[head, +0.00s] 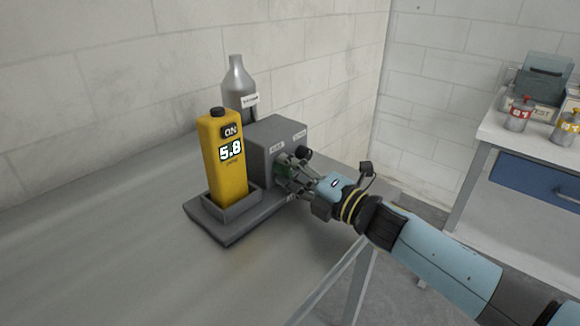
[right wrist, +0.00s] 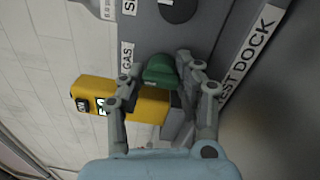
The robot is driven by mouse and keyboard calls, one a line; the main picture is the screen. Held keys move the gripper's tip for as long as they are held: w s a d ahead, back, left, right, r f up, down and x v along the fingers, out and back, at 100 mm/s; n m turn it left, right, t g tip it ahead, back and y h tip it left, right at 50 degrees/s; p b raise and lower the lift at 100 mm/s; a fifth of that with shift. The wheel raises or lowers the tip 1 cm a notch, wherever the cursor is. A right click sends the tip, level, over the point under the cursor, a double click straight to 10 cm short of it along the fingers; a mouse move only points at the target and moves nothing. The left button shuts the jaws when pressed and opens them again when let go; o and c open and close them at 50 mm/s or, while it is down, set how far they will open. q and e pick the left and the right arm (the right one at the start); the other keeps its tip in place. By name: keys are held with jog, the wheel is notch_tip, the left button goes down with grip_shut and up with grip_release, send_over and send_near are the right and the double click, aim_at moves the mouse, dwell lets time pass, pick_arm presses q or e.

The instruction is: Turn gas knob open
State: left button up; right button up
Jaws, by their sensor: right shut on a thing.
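The green gas knob (right wrist: 160,69) sits on the face of a grey box beside a "GAS" label in the right wrist view. In the head view the knob (head: 284,172) is partly hidden behind the fingers. My right gripper (head: 288,180) reaches in from the right. In the right wrist view its fingers (right wrist: 155,77) stand on either side of the knob, shut on it. My left gripper is in neither view.
The grey box (head: 262,145) stands on a test dock at the table's edge. A yellow meter (head: 226,170) reading 5.8 stands in the dock, with a grey bottle (head: 237,82) behind. A black knob (head: 304,153) is close to my right gripper. The table's front left is clear.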

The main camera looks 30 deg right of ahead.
jog(key=shift+f+m, duration=0.15)
jog(key=shift+m, duration=0.15)
jog(key=o, duration=1.1)
jog(key=shift+d, duration=0.15)
jog(key=shift+c, duration=0.2)
jog(key=shift+s, duration=0.1)
jog(key=v, duration=1.2)
